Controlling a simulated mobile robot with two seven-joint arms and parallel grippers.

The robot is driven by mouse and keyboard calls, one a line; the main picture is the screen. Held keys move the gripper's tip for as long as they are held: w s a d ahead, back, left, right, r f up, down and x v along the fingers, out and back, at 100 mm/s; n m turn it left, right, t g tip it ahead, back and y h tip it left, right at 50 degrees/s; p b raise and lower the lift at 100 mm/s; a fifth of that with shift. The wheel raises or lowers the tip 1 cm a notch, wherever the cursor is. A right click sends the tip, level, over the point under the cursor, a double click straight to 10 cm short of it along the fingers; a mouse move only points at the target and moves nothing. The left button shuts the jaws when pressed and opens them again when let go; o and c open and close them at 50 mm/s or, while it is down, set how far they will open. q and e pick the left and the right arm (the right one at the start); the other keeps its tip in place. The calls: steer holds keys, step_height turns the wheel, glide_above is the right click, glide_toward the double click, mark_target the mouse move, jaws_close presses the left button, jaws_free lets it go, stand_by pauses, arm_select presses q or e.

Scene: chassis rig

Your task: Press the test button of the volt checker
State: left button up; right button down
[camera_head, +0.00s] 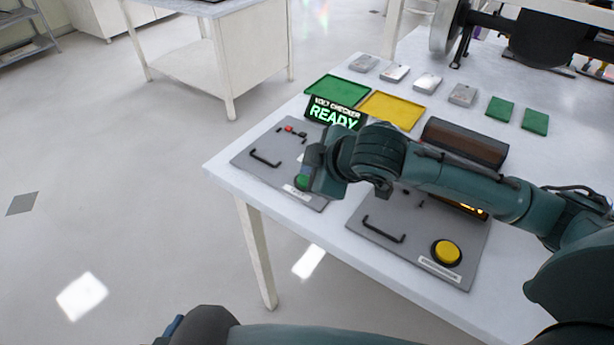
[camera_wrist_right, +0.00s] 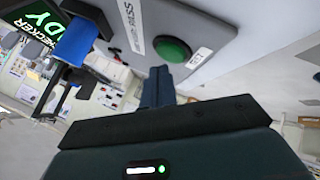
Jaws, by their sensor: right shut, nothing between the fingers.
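The volt checker is the left grey panel (camera_head: 252,153) on the table, with a lit sign (camera_head: 335,113) reading "VOLT CHECKER READY" in green. Its round green button (camera_head: 301,182) sits at the panel's front right and is partly hidden by my right gripper (camera_head: 308,172). In the right wrist view the green button (camera_wrist_right: 172,50) shows whole. My right gripper's blue fingertips (camera_wrist_right: 158,84) are shut and empty, just short of the button in the picture; I cannot tell whether they touch. Part of my left arm crosses the bottom of the head view; its gripper (camera_head: 174,328) barely shows.
A second grey panel (camera_head: 365,247) with a yellow button (camera_head: 446,252) lies to the right, under my right arm. Black handles (camera_head: 265,158) stand up from both panels. Green (camera_head: 338,88) and yellow (camera_head: 391,109) trays and several small boxes lie behind. The floor at left is clear.

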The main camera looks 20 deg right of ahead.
steer(key=shift+f, duration=0.3)
steer(key=shift+f, duration=0.45)
stand_by(0.8)
steer(key=shift+r+p, duration=0.85)
steer(key=shift+p, duration=0.4)
step_height(320, 180, up, 5)
steer(key=p, duration=0.6)
steer(key=shift+r, duration=0.1)
